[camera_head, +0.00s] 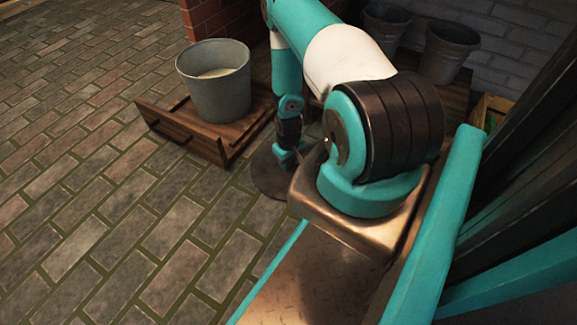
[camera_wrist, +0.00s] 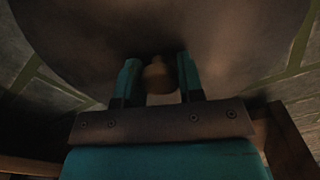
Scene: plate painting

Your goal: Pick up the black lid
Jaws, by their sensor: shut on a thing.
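The black lid (camera_head: 268,178) is a dark round disc, seen below my gripper in the head view and partly hidden by my arm. In the wrist view the lid (camera_wrist: 90,40) fills most of the upper picture, with a small brownish knob (camera_wrist: 158,76) at its middle. My gripper (camera_wrist: 158,82) has its two teal fingers on either side of the knob and is shut on it. The gripper (camera_head: 287,158) also shows in the head view, pointing down onto the lid. Whether the lid touches the floor I cannot tell.
A grey metal bucket (camera_head: 222,95) with pale contents stands on a low wooden tray (camera_head: 225,143) just left of the lid. Two dark buckets (camera_head: 447,52) stand at the back right by the wall. The brick floor (camera_head: 90,200) to the left is clear.

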